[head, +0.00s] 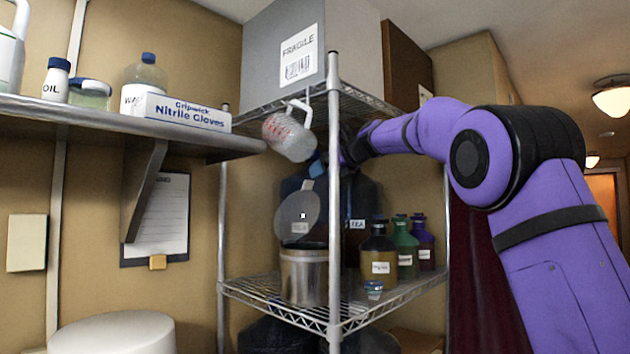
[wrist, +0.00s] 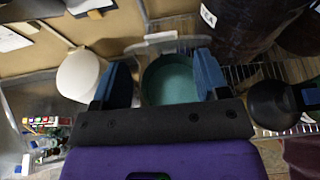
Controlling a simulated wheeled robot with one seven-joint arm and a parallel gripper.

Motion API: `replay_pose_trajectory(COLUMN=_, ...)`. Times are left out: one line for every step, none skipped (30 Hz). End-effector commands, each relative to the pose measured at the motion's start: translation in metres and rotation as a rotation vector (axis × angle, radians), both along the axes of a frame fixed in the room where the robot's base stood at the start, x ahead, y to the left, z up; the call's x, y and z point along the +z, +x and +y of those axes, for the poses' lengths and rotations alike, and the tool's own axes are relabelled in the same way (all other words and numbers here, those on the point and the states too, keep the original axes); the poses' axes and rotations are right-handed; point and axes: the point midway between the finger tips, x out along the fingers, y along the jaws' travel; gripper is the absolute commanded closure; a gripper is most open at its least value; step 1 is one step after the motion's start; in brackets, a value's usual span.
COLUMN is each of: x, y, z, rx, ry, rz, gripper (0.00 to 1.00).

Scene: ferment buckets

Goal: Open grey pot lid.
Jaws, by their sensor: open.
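The grey metal pot (head: 303,278) stands on the wire shelf. Its grey lid (head: 298,212), with a small label, stands raised and tilted back above the pot's rear rim, and the pot's mouth is uncovered. In the wrist view the open pot shows a teal inside (wrist: 170,78). My gripper (head: 317,166) is above the lid and the pot, behind the front shelf post. Its two blue fingers in the wrist view (wrist: 163,82) are spread apart with nothing held between them. I cannot tell whether a finger touches the lid.
A clear measuring jug (head: 288,136) hangs from the upper shelf close to my gripper. A shelf post (head: 334,230) stands in front. Labelled bottles (head: 379,252) and a small jar (head: 373,289) are right of the pot. A dark container (head: 362,200) stands behind.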

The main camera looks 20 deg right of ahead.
Motion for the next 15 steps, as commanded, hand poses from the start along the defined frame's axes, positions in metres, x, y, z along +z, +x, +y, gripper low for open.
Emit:
replay_pose_trajectory(x=0.004, y=-0.008, z=-0.005, rx=-0.001, ry=0.001, rz=-0.001, gripper=0.32)
replay_pose_trajectory(x=0.006, y=-0.012, z=-0.007, rx=-0.001, ry=0.001, rz=-0.001, gripper=0.32)
replay_pose_trajectory(x=0.009, y=-0.017, z=-0.010, rx=-0.002, ry=0.001, rz=-0.002, gripper=0.32)
replay_pose_trajectory(x=0.010, y=-0.020, z=-0.012, rx=-0.002, ry=0.001, rz=-0.002, gripper=0.32)
replay_pose_trajectory(x=0.011, y=-0.023, z=-0.014, rx=-0.001, ry=0.001, rz=-0.001, gripper=0.32)
replay_pose_trajectory(x=0.012, y=-0.026, z=-0.015, rx=-0.001, ry=0.001, rz=-0.001, gripper=0.32)
replay_pose_trajectory(x=0.013, y=-0.028, z=-0.017, rx=0.000, ry=0.001, rz=-0.001, gripper=0.32)
replay_pose_trajectory(x=0.014, y=-0.030, z=-0.017, rx=0.000, ry=0.001, rz=-0.001, gripper=0.32)
replay_pose_trajectory(x=0.015, y=-0.032, z=-0.018, rx=0.000, ry=0.000, rz=0.000, gripper=0.32)
replay_pose_trajectory(x=0.015, y=-0.033, z=-0.019, rx=0.000, ry=0.000, rz=0.000, gripper=0.32)
replay_pose_trajectory(x=0.016, y=-0.034, z=-0.019, rx=0.001, ry=0.000, rz=0.000, gripper=0.32)
replay_pose_trajectory(x=0.016, y=-0.035, z=-0.020, rx=0.001, ry=0.000, rz=0.000, gripper=0.32)
replay_pose_trajectory(x=0.016, y=-0.035, z=-0.020, rx=0.001, ry=0.000, rz=0.000, gripper=0.32)
replay_pose_trajectory(x=0.016, y=-0.035, z=-0.020, rx=0.001, ry=0.000, rz=0.000, gripper=0.32)
replay_pose_trajectory(x=0.016, y=-0.035, z=-0.020, rx=0.001, ry=0.000, rz=0.000, gripper=0.32)
